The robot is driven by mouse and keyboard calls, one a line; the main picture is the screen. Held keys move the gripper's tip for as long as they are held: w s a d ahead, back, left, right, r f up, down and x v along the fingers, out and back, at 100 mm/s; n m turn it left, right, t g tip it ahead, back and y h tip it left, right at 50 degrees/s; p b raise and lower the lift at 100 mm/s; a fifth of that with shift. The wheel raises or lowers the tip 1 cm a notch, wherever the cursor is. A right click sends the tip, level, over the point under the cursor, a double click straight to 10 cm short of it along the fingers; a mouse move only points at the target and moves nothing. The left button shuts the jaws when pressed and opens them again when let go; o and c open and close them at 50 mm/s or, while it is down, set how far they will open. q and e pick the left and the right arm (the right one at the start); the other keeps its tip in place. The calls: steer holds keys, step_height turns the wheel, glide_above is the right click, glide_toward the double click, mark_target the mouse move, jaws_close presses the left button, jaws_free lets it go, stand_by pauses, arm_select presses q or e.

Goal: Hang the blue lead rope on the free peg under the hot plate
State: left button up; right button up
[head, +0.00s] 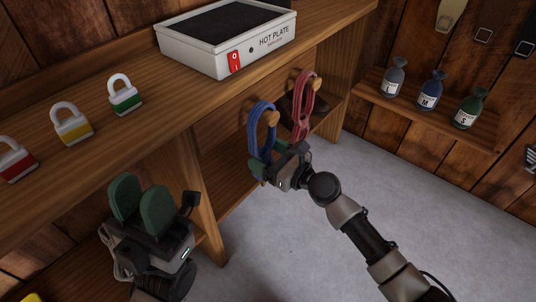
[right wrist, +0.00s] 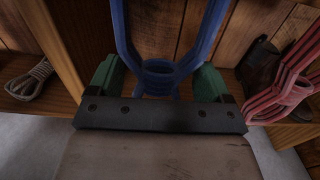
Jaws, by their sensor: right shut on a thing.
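The blue lead rope (head: 252,128) is a coiled loop under the front of the shelf that bears the hot plate (head: 200,47). Its upper loop appears to be around a wooden peg (head: 272,118); I cannot tell whether its weight rests there. My right gripper (head: 268,163) is shut on the wrapped lower part of the rope, which shows between the green fingers in the right wrist view (right wrist: 160,72). A red rope (head: 303,105) hangs on another peg (head: 314,82) to the right. My left gripper (head: 141,205) is open and empty, at the lower left.
Padlocks in red (head: 14,160), yellow (head: 73,128) and green (head: 125,97) stand on the wooden shelf. Three labelled bags, including a blue one (head: 431,92), stand on the right shelf. A pale rope coil (right wrist: 33,80) lies at left in the wrist view. Grey floor (head: 300,240) is open below.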

steer(key=o, duration=1)
steer(key=shift+s+d, duration=0.1)
steer(key=shift+d, duration=0.05)
